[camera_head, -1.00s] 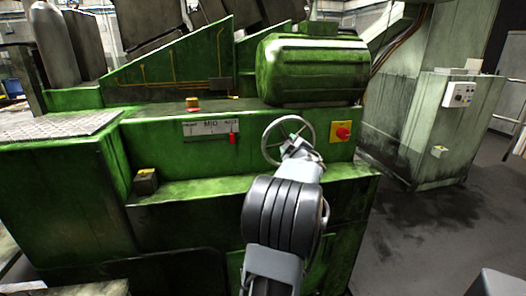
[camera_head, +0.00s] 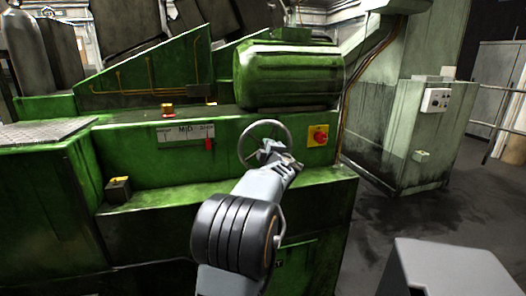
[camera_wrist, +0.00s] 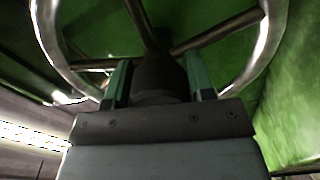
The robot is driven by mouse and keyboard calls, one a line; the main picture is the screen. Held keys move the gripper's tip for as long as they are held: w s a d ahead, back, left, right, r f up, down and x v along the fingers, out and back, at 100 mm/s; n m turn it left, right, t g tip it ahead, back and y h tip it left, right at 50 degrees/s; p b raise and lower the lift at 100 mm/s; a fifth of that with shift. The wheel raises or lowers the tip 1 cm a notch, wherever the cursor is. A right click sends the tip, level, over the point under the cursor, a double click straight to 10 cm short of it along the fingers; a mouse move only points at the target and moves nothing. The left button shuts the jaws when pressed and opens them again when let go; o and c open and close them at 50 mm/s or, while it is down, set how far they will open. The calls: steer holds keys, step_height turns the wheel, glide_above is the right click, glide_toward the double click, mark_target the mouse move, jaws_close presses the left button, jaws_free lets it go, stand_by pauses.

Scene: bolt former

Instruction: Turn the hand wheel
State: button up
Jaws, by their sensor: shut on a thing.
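The hand wheel (camera_head: 241,141) is a metal ring with spokes on the front of the green machine, below the ribbed green housing. My gripper (camera_head: 268,149) reaches it from the front, at its middle. In the wrist view, the wheel's rim (camera_wrist: 271,38) arcs around the fingers of my gripper (camera_wrist: 157,80). The two green-padded fingers stand on either side of the dark hub and are shut on the wheel there. The exact contact is partly hidden by the gripper body.
A red knob on a yellow plate (camera_head: 318,136) sits right of the wheel. A scale plate marked MID (camera_head: 185,133) with a red pointer (camera_head: 208,143) is to its left. A small box (camera_head: 118,190) stands on the lower ledge. A grey cabinet (camera_head: 430,130) stands right; floor between is open.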

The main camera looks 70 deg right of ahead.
steer(key=o, duration=1.3)
steer(key=shift+c, duration=0.2)
steer(key=v, duration=1.3)
steer(key=shift+s+a+p, duration=0.2)
steer(key=shift+a+p, duration=0.1)
steer(key=shift+a, duration=0.05)
